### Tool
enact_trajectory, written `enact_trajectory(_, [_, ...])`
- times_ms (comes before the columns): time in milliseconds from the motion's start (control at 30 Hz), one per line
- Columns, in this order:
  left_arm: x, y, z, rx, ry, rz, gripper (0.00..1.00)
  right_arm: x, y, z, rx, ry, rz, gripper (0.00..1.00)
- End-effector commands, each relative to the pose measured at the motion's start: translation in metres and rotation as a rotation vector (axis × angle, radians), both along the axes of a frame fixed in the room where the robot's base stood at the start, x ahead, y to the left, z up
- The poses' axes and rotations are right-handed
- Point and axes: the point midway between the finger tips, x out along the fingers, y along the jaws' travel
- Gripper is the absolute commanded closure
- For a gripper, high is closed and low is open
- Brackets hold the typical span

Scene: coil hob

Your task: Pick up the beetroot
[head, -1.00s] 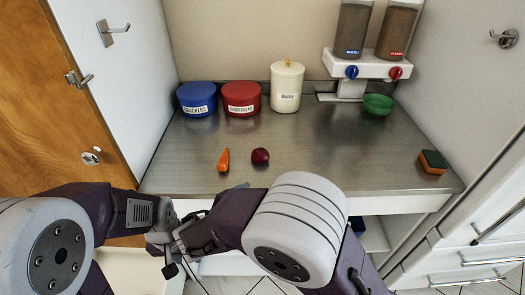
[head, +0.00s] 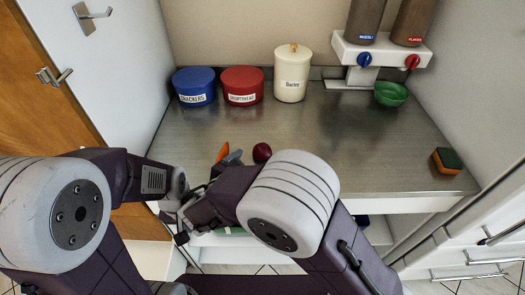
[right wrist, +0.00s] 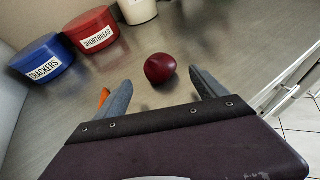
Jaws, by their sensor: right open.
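The dark red beetroot (head: 262,152) lies on the steel counter, just beyond my right arm. In the right wrist view the beetroot (right wrist: 160,68) sits in front of my right gripper (right wrist: 159,80), roughly between the lines of its two grey fingers and not held. My right gripper (head: 232,157) is open and empty, low over the counter's front part, left of the beetroot in the head view. My left arm reaches in from the left; its gripper (head: 180,222) is partly hidden and its jaws are unclear.
An orange carrot (head: 222,152) lies just left of the beetroot, beside my left finger in the wrist view. A blue canister (head: 194,86), a red canister (head: 242,86) and a cream jar (head: 292,78) stand behind. A green bowl (head: 390,94) and sponge (head: 447,161) are right.

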Motion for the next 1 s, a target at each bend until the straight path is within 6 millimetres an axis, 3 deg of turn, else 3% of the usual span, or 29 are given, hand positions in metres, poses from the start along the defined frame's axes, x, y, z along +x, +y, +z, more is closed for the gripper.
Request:
enact_trajectory(333, [0.0,0.0,-0.004,0.0,0.0,0.0,0.64,0.041,-0.019,-0.017,0.0,0.0,-0.001,0.18])
enact_trajectory(567, [0.0,0.0,-0.003,0.0,0.0,0.0,0.64,0.044,-0.02,-0.018,0.002,0.0,0.001,0.18])
enact_trajectory(600, [0.0,0.0,-0.003,0.0,0.0,0.0,0.64,0.044,-0.02,-0.018,0.002,0.0,0.001,0.21])
enact_trajectory(833, [0.0,0.0,-0.003,0.0,0.0,0.0,0.64,0.044,-0.02,-0.018,0.001,0.001,0.001,0.85])
enact_trajectory(1000, [0.0,0.0,-0.003,0.0,0.0,0.0,0.64,0.044,-0.02,-0.018,0.001,-0.001,0.001,0.88])
